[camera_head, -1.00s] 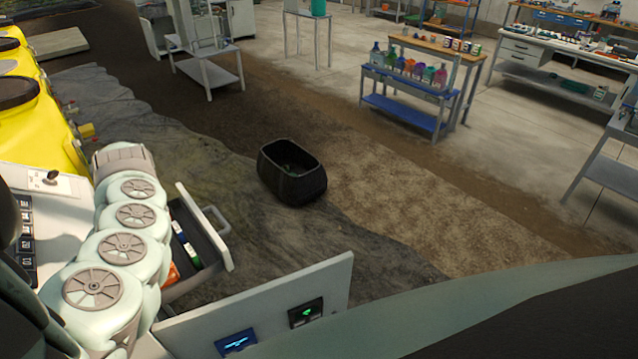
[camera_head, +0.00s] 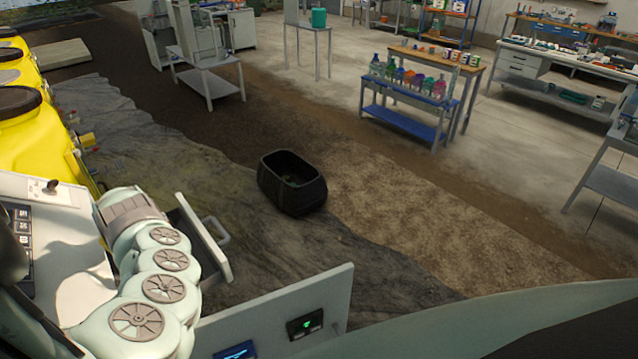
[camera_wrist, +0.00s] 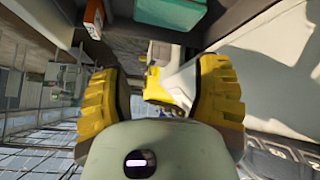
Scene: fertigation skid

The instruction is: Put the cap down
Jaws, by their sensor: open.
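My gripper (camera_wrist: 160,92) shows in the wrist view with its two ribbed yellow fingers apart. A small yellow shape (camera_wrist: 156,84) and a pale wedge shape (camera_wrist: 181,86) show in the gap between them. I cannot tell whether either is the cap, or whether anything touches the fingers. No cap can be made out for certain in either view. In the head view my arm covers the lower left, and my gripper is hidden there.
An orange box (camera_wrist: 93,18) and a green box (camera_wrist: 170,12) show at the top of the wrist view. A black bin (camera_head: 292,190) stands on the floor.

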